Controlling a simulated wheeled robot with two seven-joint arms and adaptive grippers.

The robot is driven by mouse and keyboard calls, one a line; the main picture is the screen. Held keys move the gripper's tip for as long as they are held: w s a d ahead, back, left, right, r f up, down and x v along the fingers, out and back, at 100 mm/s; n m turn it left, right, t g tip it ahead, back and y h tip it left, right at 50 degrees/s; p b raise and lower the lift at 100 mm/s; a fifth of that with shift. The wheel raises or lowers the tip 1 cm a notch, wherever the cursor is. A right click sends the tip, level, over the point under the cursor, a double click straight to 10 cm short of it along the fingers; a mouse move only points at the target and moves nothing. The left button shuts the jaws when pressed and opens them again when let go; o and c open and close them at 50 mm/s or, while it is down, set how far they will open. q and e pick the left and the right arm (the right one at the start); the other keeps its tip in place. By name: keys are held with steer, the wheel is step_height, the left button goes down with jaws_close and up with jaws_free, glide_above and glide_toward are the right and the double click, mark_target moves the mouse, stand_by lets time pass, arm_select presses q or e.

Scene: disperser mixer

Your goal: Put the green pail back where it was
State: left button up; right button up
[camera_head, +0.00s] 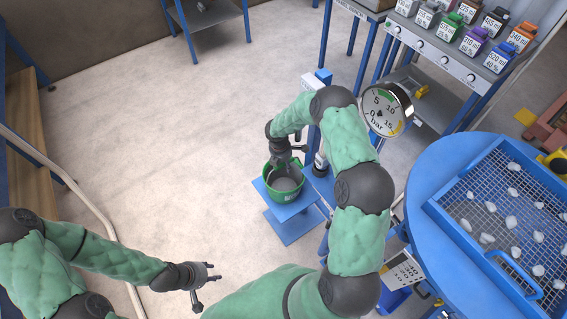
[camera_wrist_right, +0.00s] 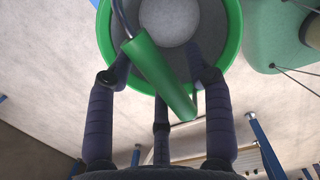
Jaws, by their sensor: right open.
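The green pail (camera_head: 290,197) stands upright on a small blue platform (camera_head: 276,209) in the head view. Grey content shows inside it. My right gripper (camera_head: 284,160) is over the pail's far side. In the right wrist view the pail's round green rim (camera_wrist_right: 237,38) fills the top. The green handle grip (camera_wrist_right: 163,78) crosses between the spread fingers of my right gripper (camera_wrist_right: 160,90), which is open around it. I cannot tell whether the fingers touch it. My left gripper (camera_head: 203,286) is open and empty above the floor, far from the pail.
A round pressure gauge (camera_head: 387,110) is close to my right arm. A blue round table (camera_head: 424,171) with a mesh tray (camera_head: 448,221) of pale lumps is at the right. A bench with several coloured bottles (camera_head: 473,42) stands at the back right. The floor left of the platform is clear.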

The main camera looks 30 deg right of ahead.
step_height(320, 180, up, 12)
steer(key=a+p, duration=0.2)
steer(key=p, duration=0.1)
steer(key=s+a+f+m+y, duration=0.2)
steer(key=s+a+f+m, duration=0.25)
steer(key=s+a, duration=0.2)
steer(key=s+a+f+m+y, duration=0.3)
steer(key=s+a+f+m, duration=0.15)
steer(key=a, duration=0.35)
steer(key=s+a+m, duration=0.3)
steer(key=s+m, duration=0.3)
steer(key=s, duration=0.1)
steer(key=s+a+m, duration=0.3)
steer(key=s+m, duration=0.3)
steer(key=s, duration=0.1)
steer(key=shift+a+f, duration=0.15)
steer(key=shift+f, duration=0.15)
